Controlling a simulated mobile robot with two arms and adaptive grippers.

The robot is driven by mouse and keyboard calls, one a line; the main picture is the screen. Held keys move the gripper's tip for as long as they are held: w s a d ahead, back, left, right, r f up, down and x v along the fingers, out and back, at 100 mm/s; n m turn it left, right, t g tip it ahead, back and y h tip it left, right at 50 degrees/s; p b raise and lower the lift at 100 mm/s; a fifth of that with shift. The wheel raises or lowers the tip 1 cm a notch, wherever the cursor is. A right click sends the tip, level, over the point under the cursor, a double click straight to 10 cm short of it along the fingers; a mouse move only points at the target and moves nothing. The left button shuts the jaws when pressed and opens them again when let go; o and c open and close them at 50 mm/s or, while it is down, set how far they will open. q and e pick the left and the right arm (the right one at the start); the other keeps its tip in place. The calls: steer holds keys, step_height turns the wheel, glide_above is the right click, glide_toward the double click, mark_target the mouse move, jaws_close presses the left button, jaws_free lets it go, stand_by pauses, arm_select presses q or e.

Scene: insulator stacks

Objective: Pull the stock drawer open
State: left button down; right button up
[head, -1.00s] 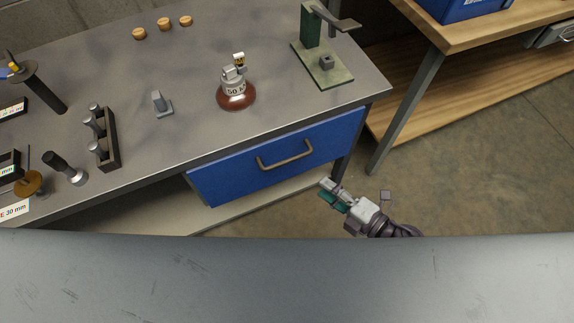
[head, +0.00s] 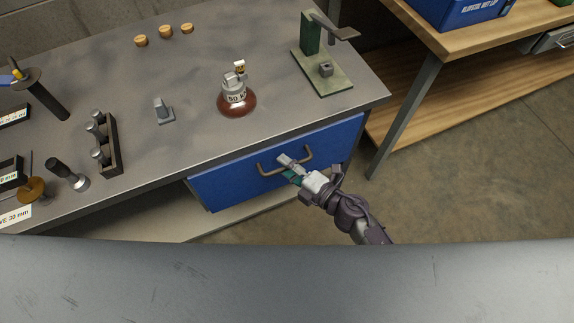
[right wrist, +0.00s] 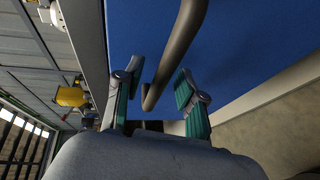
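The stock drawer has a blue front (head: 230,185) under the grey workbench top, and it looks shut. Its brown bar handle (head: 268,172) spans the middle of the front. My right gripper (head: 288,165) is at the handle in the head view, its fingers overlapping the bar's middle. In the right wrist view the two teal-padded fingers of the gripper (right wrist: 158,88) stand apart, and the handle bar (right wrist: 177,55) runs between them against the blue front (right wrist: 240,40). I cannot tell whether a finger touches the bar. My left gripper is not in view.
A wooden table (head: 480,45) stands at the right. The floor (head: 470,190) before it is clear.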

jaws_close()
stand_by(0.3)
steer(key=shift+s, duration=0.1)
